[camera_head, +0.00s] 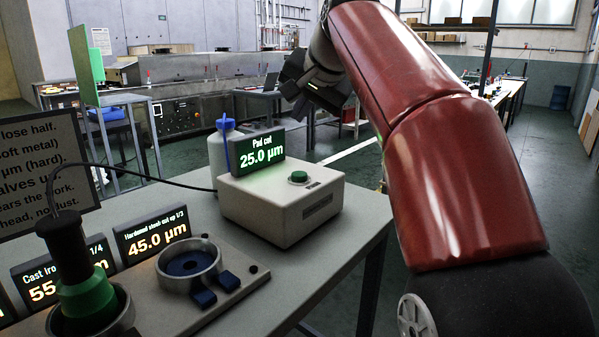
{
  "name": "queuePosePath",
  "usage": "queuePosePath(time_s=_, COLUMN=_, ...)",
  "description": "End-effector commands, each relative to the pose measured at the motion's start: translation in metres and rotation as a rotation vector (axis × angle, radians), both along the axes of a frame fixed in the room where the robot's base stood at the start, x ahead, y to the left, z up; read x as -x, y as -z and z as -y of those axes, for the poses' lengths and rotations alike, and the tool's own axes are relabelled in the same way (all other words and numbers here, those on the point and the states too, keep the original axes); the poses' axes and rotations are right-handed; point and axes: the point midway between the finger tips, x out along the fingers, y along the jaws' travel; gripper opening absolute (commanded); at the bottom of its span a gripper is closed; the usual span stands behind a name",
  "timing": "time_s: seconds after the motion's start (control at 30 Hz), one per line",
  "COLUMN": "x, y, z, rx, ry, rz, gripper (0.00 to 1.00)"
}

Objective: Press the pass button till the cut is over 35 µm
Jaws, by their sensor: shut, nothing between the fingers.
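The pass button (299,176) is a green round button on top of a cream box (265,208) on the grey table. A display (257,151) on the box reads "Pad cut 25.0 µm" in lit letters. My gripper (300,98) is dark and hangs from my red arm, above and beyond the box in the picture. It is apart from the button and holds nothing. Its fingertips are small and dark, hard to make out.
A white bottle (216,158) with a blue nozzle stands behind the box. At left are a display reading "45.0 µm" (153,236), a partly hidden cast iron display (40,281), a metal cup (188,265) with a blue pad, and a green-and-black cylinder (82,290). A cable arches over the table.

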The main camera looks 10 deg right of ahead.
Motion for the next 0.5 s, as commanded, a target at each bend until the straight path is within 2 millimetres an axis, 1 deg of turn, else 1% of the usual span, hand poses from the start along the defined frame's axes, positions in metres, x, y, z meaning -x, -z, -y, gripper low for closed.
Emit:
queuePosePath(time_s=0.17, x=0.0, y=0.004, z=0.0, rx=0.0, ry=0.0, rz=-0.001, gripper=0.0)
queuePosePath(time_s=0.27, x=0.0, y=0.011, z=0.0, rx=0.001, ry=-0.001, rz=-0.001, gripper=0.0)
queuePosePath(time_s=0.37, x=0.0, y=0.021, z=0.0, rx=0.001, ry=-0.001, rz=-0.001, gripper=0.0)
queuePosePath(time_s=0.5, x=0.0, y=0.042, z=0.0, rx=0.001, ry=0.0, rz=0.0, gripper=0.0)
